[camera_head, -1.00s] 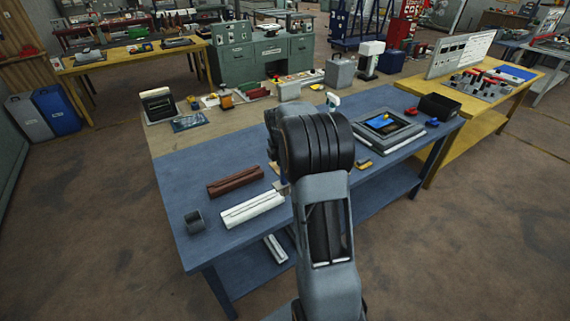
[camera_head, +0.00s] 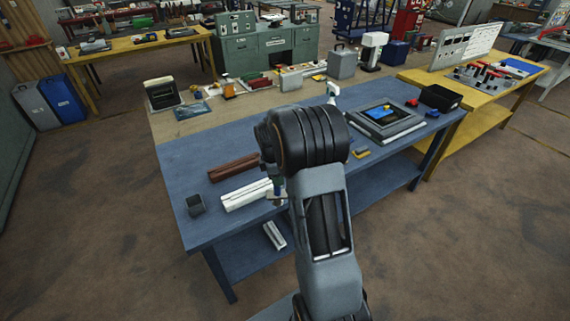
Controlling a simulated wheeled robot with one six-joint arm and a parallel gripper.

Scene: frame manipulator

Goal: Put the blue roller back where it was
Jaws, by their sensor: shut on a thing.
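My gripper (camera_head: 276,198) shows only in part, just left of my dark wrist, at the right end of the white grooved block. A small blue piece (camera_head: 277,187) shows at it, which looks like the blue roller held in the jaws; the fingers and most of the piece are hidden or too small to tell. The white grooved block (camera_head: 243,197) lies on the blue table (camera_head: 190,165) near its front edge. A brown grooved block (camera_head: 231,166) lies behind it. I cannot tell whether the blue piece touches the white block.
A small grey open box (camera_head: 195,206) stands left of the white block. A yellow-and-dark item (camera_head: 361,153) lies right of my arm. A grey framed panel (camera_head: 405,129) and a black bin (camera_head: 441,99) are at the right.

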